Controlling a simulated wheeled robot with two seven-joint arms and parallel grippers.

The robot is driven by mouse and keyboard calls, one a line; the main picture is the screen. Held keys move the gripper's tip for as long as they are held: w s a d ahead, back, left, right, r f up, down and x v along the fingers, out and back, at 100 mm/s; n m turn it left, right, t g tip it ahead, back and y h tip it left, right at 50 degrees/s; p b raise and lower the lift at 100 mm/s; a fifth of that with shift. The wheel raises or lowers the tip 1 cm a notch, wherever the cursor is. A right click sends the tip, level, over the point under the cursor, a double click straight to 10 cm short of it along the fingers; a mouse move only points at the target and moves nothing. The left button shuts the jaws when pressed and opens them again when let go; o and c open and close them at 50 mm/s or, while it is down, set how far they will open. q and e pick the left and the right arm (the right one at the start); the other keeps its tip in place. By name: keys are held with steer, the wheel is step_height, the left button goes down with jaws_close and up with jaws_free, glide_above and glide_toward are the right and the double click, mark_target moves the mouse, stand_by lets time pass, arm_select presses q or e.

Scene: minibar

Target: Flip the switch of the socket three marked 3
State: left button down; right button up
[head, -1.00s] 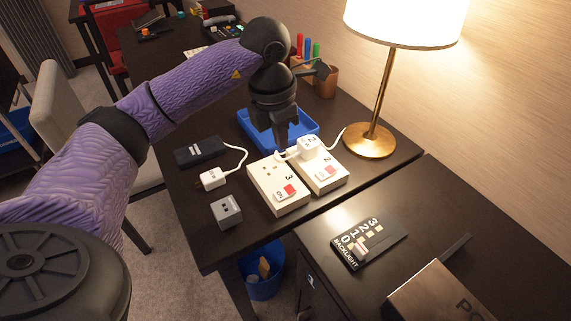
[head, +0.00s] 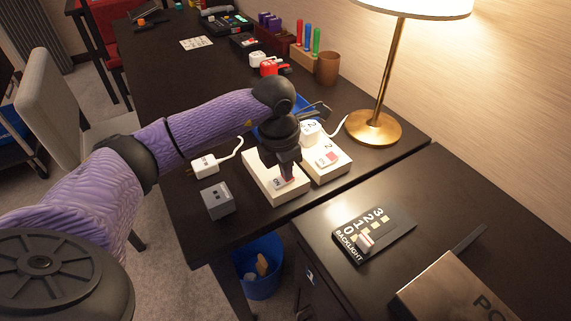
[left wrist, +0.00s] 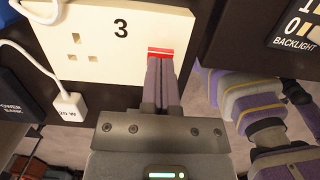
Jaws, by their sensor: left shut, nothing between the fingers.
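The white socket block marked 3 (head: 256,174) lies on the dark desk, left of socket block 2 (head: 327,166). In the left wrist view socket block 3 (left wrist: 90,50) shows its number, its empty holes and a red strip of its switch (left wrist: 160,51). In the head view a white "ON" part of the switch (head: 279,183) shows beside my fingers. My left gripper (head: 288,178) is shut and empty, pointing down with its tips at the switch; they also show in the left wrist view (left wrist: 161,62). The fingers hide much of the switch, so contact and switch position are unclear. My right gripper is not in view.
A white plug (head: 310,131) sits in socket block 2. A charger plug (head: 206,164) and a grey cube (head: 218,200) lie left of block 3. A lamp (head: 376,127) stands behind right. A backlight panel (head: 390,238) lies on the nearer cabinet.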

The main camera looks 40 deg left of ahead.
arm_select(q)
steer(key=shift+f, duration=0.15)
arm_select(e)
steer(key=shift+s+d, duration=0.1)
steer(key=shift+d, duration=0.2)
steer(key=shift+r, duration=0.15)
arm_select(q)
steer(key=shift+s+a+r+p, duration=0.25)
steer(key=shift+s+a+p, duration=0.05)
steer(key=shift+s+p, duration=0.35)
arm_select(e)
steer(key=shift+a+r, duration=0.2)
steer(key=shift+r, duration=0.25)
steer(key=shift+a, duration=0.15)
